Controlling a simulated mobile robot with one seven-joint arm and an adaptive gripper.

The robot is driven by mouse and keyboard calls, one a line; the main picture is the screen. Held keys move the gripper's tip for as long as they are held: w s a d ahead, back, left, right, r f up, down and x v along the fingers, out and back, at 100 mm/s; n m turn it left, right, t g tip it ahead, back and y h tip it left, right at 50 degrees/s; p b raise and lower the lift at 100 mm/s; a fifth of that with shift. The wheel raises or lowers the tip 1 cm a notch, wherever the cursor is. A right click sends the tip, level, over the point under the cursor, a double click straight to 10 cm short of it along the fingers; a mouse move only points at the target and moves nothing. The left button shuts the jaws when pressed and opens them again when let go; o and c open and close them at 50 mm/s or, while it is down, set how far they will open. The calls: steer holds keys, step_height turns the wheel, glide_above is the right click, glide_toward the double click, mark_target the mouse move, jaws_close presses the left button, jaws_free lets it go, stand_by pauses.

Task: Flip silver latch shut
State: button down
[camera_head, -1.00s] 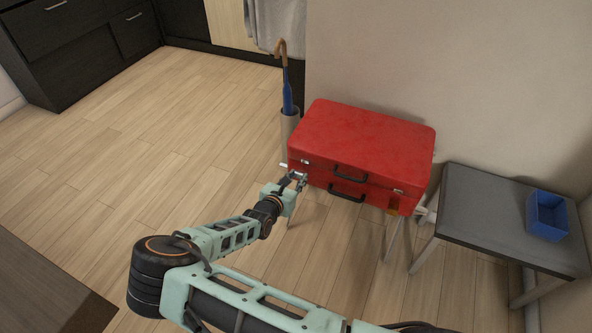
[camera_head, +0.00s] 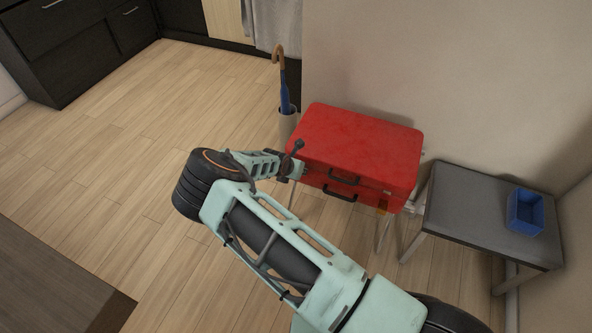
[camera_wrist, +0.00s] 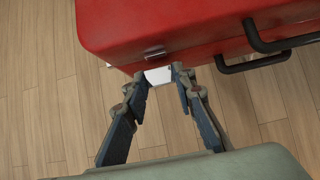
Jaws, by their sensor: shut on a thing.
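The red suitcase (camera_head: 358,145) lies flat, its front with two black handles facing me. In the wrist view the suitcase (camera_wrist: 200,22) fills the top, and a small silver latch part (camera_wrist: 155,53) is on its front. A pale flat latch flap (camera_wrist: 158,75) sits just below it, between my fingertips. My gripper (camera_wrist: 158,73) is closed in on this flap, the fingers slightly apart around it. In the head view my gripper (camera_head: 299,171) is at the suitcase's front left corner, hiding this latch. Another silver latch (camera_head: 387,192) shows at the front right.
A grey side table (camera_head: 465,215) with a blue bin (camera_head: 525,210) stands at the right. An umbrella (camera_head: 283,90) in a pale holder (camera_head: 287,123) stands behind the suitcase's left side. The wood floor (camera_head: 110,170) at left is open.

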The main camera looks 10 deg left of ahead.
steer(key=shift+w+d+r+g+y+b, duration=0.2)
steer(key=shift+w+g, duration=0.3)
steer(key=shift+g, duration=0.35)
steer(key=shift+w+d+r+g+y+b, duration=0.1)
steer(key=shift+w+r+g+y+b, duration=0.15)
steer(key=shift+w+g, duration=0.45)
steer(key=shift+s+g, duration=0.2)
steer(key=shift+g, duration=0.05)
steer(key=c, duration=1.6)
jaws_free()
steer(key=v, duration=1.2)
